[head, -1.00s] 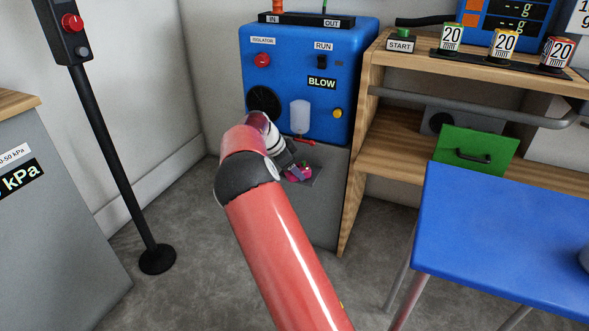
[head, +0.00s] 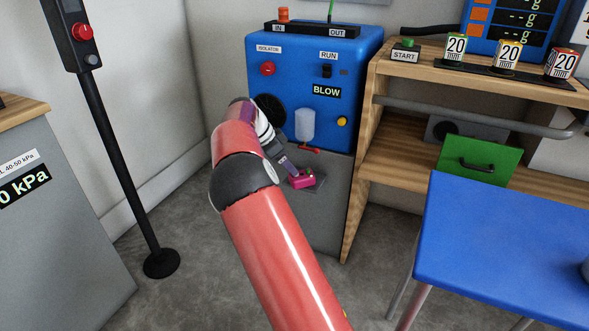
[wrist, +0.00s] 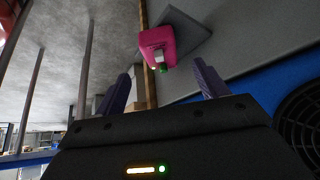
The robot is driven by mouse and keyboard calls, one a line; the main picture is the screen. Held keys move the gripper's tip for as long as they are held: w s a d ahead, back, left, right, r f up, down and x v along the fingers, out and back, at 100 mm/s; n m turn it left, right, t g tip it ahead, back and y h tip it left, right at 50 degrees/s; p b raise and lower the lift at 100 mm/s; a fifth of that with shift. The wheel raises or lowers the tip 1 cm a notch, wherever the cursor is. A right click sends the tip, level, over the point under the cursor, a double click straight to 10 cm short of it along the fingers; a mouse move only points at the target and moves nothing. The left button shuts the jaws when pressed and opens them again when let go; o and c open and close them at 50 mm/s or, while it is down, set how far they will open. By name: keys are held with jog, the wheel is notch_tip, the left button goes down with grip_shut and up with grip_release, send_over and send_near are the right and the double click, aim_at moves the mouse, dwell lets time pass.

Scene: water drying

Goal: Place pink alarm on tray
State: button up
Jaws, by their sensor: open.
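The pink alarm (head: 302,181) rests on a small dark grey tray (head: 318,183) that sticks out from the front of the grey cabinet under the blue machine. In the wrist view the pink alarm (wrist: 157,46) sits on the tray (wrist: 195,33), with a small green part on the side facing me. My gripper (head: 290,168) is just to the upper left of the alarm in the head view. In the wrist view its two purple fingers (wrist: 160,88) are spread apart with nothing between them, and the alarm lies beyond their tips, clear of both.
The blue machine (head: 350,75) with its red lever (head: 308,149) stands right behind my gripper. A wooden shelf unit (head: 358,200) is close on the right. A blue table (head: 500,240) stands at the front right. A black post (head: 120,170) stands on the left.

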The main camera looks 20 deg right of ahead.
jog(key=s+a+r+n+t+y, duration=0.1)
jog(key=s+a+r+n+y, duration=0.2)
jog(key=s+r, duration=0.6)
jog(key=s+a+r+n+t+y, duration=0.1)
jog(key=s+r+n+t+y, duration=0.15)
jog(key=s+r+n, duration=0.65)
jog(key=s+a+f+n, duration=0.2)
jog(key=s+f, duration=0.1)
jog(key=s, duration=0.5)
jog(key=s+a+f+n+t, duration=0.1)
jog(key=s+a+f+n, duration=0.1)
jog(key=s, duration=0.6)
jog(key=s+a+f+n+t+y, duration=0.1)
jog(key=s+a+f+n, duration=0.1)
jog(key=s, duration=0.6)
jog(key=shift+a+f, duration=0.45)
jog(key=shift+f, duration=0.45)
jog(key=shift+p, duration=0.3)
notch_tip(320, 180, up, 7)
jog(key=p, duration=0.7)
jog(key=shift+r, duration=0.1)
